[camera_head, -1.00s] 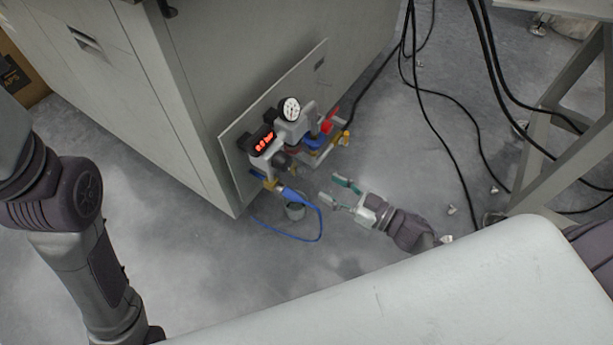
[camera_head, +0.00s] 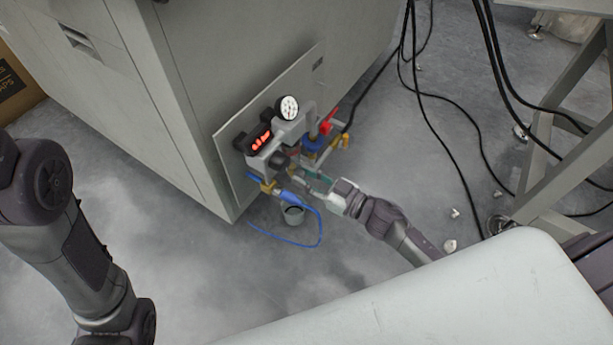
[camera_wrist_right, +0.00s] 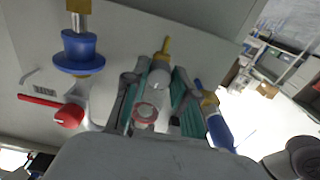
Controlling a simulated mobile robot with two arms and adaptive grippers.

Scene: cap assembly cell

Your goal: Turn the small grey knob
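A small grey knob (camera_head: 281,160) is on the pipe assembly, below the red digital display, in the head view. My right gripper (camera_head: 308,180) reaches in from the right, with its green-padded fingers close to the knob. In the right wrist view my gripper (camera_wrist_right: 160,88) has its two fingers apart, one on each side of a pale rounded part with a reddish ring (camera_wrist_right: 147,112). I cannot tell whether the fingers touch it. My left arm shows at the left of the head view; its gripper is out of the picture.
The assembly sits on a panel (camera_head: 232,160) on a grey cabinet. Around the knob are a gauge (camera_head: 287,107), a blue knob (camera_head: 313,144), a red handle (camera_head: 328,121) and a blue hose (camera_head: 320,228). Black cables (camera_head: 450,150) hang at right.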

